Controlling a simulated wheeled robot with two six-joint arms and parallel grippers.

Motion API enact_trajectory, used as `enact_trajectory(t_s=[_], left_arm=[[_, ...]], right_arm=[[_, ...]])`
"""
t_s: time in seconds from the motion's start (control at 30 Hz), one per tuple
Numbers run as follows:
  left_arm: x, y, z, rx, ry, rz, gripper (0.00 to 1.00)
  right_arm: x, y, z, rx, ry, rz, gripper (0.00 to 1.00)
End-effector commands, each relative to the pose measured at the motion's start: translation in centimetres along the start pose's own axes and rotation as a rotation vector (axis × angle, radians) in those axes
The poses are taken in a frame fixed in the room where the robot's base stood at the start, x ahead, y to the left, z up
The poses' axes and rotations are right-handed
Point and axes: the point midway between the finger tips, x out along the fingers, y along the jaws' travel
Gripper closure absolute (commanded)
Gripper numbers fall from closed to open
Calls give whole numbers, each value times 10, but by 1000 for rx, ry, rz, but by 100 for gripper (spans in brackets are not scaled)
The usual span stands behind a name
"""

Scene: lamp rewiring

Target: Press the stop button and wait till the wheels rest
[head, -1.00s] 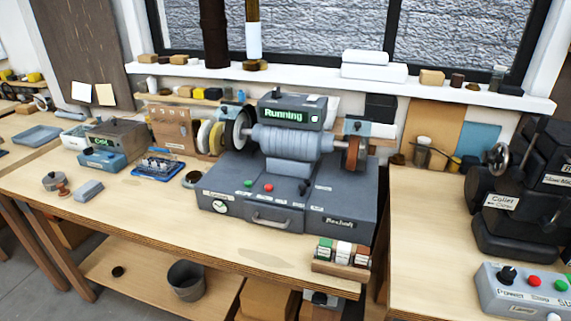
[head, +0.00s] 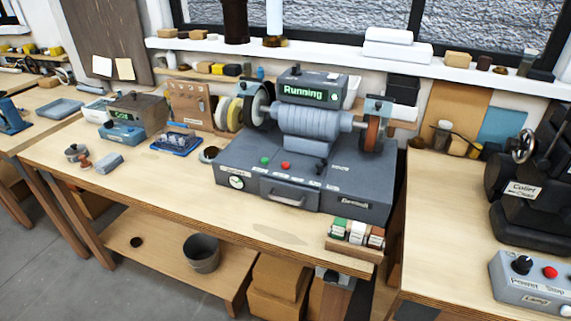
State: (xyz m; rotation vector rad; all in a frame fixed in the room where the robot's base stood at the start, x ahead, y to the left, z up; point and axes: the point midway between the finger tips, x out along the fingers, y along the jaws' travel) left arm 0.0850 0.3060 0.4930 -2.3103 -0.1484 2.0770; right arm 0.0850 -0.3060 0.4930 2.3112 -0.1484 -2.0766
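The grey bench grinder (head: 315,127) stands on the wooden bench, on a dark grey base cabinet (head: 340,200). Its display (head: 303,92) reads "Running" in green. A dark wheel (head: 260,104) sits at its left end and a brown wheel (head: 371,133) at its right end; whether they turn cannot be told. On the base's top are a green button (head: 265,160), a red button (head: 286,166) and a dark lever (head: 319,167). The red one looks like the stop button; its small label is unreadable. Neither of my grippers is in view.
A rack of small boxes (head: 355,235) stands at the bench's front right. A control box with another red button (head: 550,272) is at far right. A blue tray (head: 176,144) and a small cup (head: 209,154) lie left of the grinder. The bench front is mostly clear.

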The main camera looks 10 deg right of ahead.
Motion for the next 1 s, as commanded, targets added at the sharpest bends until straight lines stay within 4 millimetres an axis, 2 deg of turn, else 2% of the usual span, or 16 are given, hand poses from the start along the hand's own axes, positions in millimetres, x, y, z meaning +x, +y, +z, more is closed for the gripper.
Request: enact_trajectory(t_s=[0.03, 0.17, 0.2, 1.0], left_arm=[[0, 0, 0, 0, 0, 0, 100], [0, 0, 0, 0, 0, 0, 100], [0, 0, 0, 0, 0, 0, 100], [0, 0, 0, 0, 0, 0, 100]], right_arm=[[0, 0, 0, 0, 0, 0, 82], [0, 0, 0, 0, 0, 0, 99], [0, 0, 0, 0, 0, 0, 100], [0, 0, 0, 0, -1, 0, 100]])
